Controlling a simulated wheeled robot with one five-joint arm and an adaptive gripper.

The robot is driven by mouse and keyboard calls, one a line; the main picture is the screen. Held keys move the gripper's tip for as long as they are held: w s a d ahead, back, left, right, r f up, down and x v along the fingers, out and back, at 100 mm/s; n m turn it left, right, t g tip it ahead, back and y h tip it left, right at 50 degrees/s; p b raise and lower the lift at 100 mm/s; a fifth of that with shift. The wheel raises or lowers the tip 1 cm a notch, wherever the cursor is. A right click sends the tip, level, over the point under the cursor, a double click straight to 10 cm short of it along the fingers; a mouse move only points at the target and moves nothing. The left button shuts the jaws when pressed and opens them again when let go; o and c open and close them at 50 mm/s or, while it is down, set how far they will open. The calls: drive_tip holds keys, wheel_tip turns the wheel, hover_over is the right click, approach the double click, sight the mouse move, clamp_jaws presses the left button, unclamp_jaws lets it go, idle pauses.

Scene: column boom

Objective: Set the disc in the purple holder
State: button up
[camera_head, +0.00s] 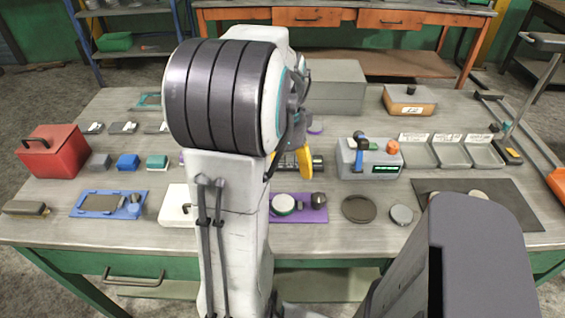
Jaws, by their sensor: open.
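The purple holder (308,214) lies flat near the table's front edge, just right of my arm, which hides part of its left side. A round pale piece with a green rim (283,204) shows on it, beside a small dark knob (319,200). I cannot tell whether the round piece is a disc or part of the holder. A dark flat disc (359,208) and a smaller grey disc (401,214) lie to the right. My gripper (291,165) is open behind my arm, with a yellow finger showing beyond the holder; most of it is hidden.
A blue tray (98,213) and red box (52,158) are at left. A grey device (366,168) stands behind the discs. A dark mat (507,207) with round pieces lies right, with shallow grey trays (451,151) behind it. A grey box (335,92) is at the back.

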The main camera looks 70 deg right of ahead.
drive_tip(key=shift+r, duration=0.4)
drive_tip(key=w+a+r+n+t+h, duration=0.1)
drive_tip(key=w+a+r+n, duration=0.1)
drive_tip(key=w+a+n, duration=1.1)
drive_tip(key=a+n+t+y, duration=0.1)
drive_tip(key=a+n+t, duration=0.1)
drive_tip(key=a+n, duration=1.5)
drive_tip(key=shift+a+f+n, duration=0.25)
drive_tip(key=shift+a+n, duration=0.05)
drive_tip(key=shift+a, duration=0.95)
